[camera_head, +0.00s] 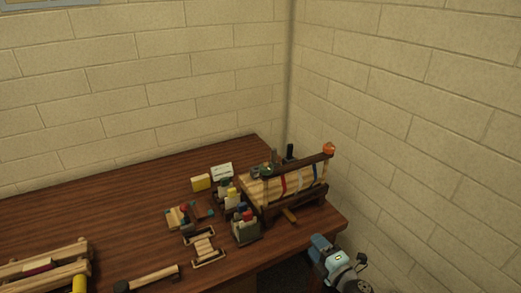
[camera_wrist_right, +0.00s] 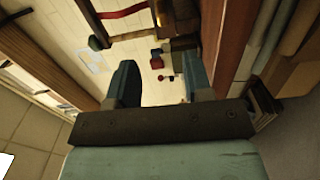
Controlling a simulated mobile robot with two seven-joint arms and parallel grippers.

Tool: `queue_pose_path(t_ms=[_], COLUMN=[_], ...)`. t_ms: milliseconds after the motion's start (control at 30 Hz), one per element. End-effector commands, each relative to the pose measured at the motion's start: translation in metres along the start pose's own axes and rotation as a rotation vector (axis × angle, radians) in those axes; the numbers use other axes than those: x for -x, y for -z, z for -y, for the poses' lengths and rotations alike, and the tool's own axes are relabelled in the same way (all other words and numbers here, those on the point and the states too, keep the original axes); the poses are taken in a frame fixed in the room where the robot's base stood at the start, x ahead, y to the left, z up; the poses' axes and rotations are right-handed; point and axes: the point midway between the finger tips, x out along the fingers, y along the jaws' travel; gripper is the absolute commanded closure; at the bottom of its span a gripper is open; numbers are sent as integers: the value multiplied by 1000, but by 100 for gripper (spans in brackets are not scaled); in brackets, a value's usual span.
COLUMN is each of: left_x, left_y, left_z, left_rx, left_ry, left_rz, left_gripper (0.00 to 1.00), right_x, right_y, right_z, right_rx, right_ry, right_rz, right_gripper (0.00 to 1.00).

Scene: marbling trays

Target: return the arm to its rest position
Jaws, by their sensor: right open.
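My right arm (camera_head: 340,268) shows at the lower right in the head view, just off the table's front right corner. Its blue-grey and black end is close to the table edge, apart from the things on the table. In the right wrist view my right gripper (camera_wrist_right: 160,82) has its two dark fingers spread apart with nothing between them. My left gripper and left arm do not show in either view.
The brown wooden table (camera_head: 90,195) fills the corner between block walls. A wooden rack (camera_head: 300,178) with coloured bands stands near its right end. A dark caddy (camera_head: 246,232) and a small wooden frame (camera_head: 204,248) sit nearby. The table's left middle is clear.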

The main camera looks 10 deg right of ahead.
Motion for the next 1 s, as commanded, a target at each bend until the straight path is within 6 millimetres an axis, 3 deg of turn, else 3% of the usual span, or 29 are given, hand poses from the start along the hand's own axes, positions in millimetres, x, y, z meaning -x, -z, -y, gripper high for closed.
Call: queue_pose_path(t_ms=[167,400,500,600,733,1000], left_x=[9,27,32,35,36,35], left_y=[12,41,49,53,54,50], left_z=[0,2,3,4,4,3], left_rx=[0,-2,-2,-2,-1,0], left_ry=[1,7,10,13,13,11], left_rz=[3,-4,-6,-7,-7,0], left_gripper=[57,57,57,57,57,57], right_x=[38,147,185,210,223,223], right_y=[17,67,89,106,116,116], right_z=[8,38,45,48,50,51], right_rx=[-278,-1037,-1287,-1453,-1546,-1553], right_ry=[50,238,314,367,397,399], right_rz=[75,326,419,480,514,515], right_gripper=[54,54,54,54,54,54])
